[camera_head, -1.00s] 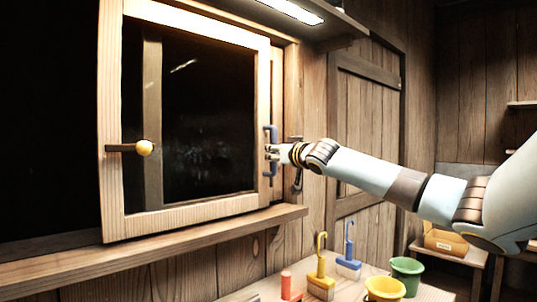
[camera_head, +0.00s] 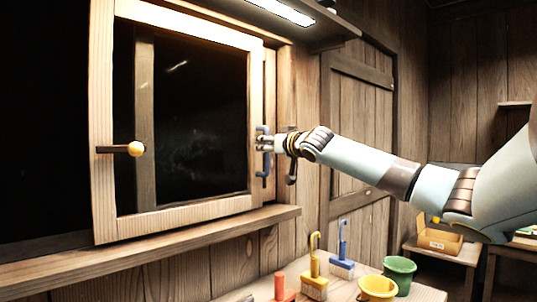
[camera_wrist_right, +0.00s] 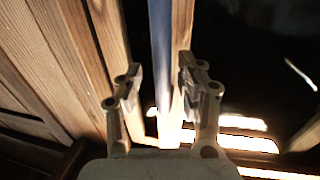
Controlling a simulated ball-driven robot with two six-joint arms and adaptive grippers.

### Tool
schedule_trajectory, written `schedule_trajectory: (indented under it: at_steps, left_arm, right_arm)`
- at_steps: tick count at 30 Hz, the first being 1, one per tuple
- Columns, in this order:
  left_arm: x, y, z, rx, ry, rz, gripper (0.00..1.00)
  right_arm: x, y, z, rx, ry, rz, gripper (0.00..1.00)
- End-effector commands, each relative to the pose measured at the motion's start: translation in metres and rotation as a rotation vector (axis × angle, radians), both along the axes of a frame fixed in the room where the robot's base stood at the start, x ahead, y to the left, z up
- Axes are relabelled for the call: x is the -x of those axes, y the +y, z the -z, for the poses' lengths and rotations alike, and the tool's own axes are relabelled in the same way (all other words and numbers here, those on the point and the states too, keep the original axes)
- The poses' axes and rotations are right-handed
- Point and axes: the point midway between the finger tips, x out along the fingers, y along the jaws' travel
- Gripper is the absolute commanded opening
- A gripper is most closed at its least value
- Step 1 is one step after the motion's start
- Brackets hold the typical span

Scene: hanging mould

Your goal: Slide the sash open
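The sash (camera_head: 180,217) is a light wooden frame around dark glass. It stands in the window opening, with a dark gap to its left. A blue upright handle (camera_head: 266,170) is on its right edge. A dark bar with a yellow ball knob (camera_head: 135,149) is on its left side. My right gripper (camera_head: 262,143) is at the handle's upper part. In the right wrist view, its two fingers (camera_wrist_right: 158,92) stand apart on either side of the blue handle (camera_wrist_right: 160,45), with gaps visible. My left gripper is not in view.
Below the sill (camera_head: 150,228), a table holds a yellow brush (camera_head: 315,282), a blue brush (camera_head: 342,264), a green pot (camera_head: 399,272) and a yellow pot (camera_head: 378,288). A wooden door (camera_head: 360,130) is at the right. A small box (camera_head: 440,240) sits on a stool behind my right arm.

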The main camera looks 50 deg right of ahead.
Motion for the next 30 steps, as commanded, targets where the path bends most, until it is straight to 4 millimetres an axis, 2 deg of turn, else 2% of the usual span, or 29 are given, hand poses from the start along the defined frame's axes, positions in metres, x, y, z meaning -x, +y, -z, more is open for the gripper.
schedule_trajectory:
  at_steps: [1, 6, 11, 30]
  left_arm:
    - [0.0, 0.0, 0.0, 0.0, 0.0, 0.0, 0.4]
    - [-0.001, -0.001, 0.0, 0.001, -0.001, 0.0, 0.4]
    - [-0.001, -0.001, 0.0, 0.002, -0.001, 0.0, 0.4]
    - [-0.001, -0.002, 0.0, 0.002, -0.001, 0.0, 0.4]
  right_arm:
    - [0.0, 0.0, -0.014, 0.001, -0.005, 0.0, 0.38]
    - [0.0, -0.001, -0.047, -0.001, -0.003, 0.001, 0.38]
    - [0.0, -0.001, -0.065, -0.001, 0.0, 0.002, 0.38]
    - [0.0, -0.001, -0.07, -0.002, 0.002, 0.002, 0.38]
